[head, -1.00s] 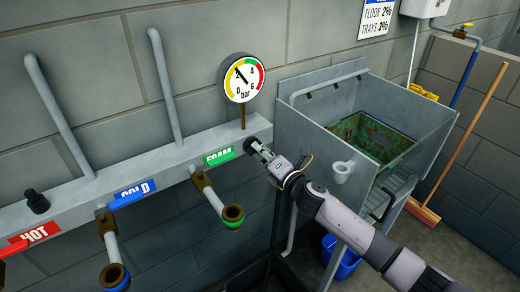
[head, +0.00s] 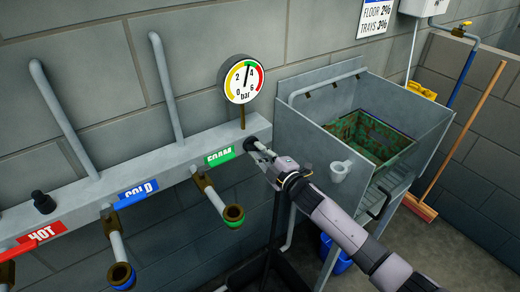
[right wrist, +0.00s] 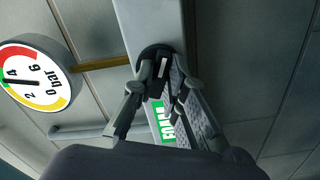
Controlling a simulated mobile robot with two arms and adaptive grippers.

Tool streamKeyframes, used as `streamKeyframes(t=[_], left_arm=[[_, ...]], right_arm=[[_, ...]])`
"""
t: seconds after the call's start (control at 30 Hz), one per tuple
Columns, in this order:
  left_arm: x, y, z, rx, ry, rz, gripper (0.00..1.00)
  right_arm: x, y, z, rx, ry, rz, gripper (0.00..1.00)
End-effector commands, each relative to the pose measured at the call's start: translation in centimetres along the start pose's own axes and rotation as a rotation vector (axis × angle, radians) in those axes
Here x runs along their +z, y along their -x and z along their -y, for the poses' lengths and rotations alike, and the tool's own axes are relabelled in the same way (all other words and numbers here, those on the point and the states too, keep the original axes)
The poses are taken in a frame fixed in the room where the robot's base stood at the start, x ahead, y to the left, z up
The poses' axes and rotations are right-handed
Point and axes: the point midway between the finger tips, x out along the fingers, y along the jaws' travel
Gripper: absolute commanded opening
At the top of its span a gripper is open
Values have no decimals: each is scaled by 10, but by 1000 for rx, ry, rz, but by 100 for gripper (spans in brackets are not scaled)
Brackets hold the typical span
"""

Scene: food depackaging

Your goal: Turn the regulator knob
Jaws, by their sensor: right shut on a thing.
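The regulator knob (right wrist: 155,52) is dark and round and sits on the end of the grey pipe manifold. The round pressure gauge (head: 243,79) stands above the manifold. Its needle points nearly straight up, between 2 and 4 bar. The gauge also shows in the right wrist view (right wrist: 52,72). My left gripper is not in view.
The manifold (head: 172,152) carries red HOT, blue COLD and green FOAM labels with outlets below. A metal sink (head: 310,120) with a green-brown crate inside stands close right of my gripper. A broom (head: 460,130) leans on the wall. A blue bucket stands under the sink.

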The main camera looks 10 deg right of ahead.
Motion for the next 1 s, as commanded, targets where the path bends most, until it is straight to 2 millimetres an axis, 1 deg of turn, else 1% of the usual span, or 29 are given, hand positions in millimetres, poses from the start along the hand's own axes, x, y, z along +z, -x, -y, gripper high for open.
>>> streamKeyframes(t=[0.1,0.33,0.87,0.9,1.0], left_arm=[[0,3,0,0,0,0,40],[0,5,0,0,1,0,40],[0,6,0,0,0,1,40],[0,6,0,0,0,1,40],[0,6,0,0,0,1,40]], right_arm=[[0,0,0,0,-64,1,0],[1,0,0,0,-140,2,0],[1,0,1,0,-164,2,0],[1,0,1,0,-164,2,13],[1,0,1,0,-164,1,20]])
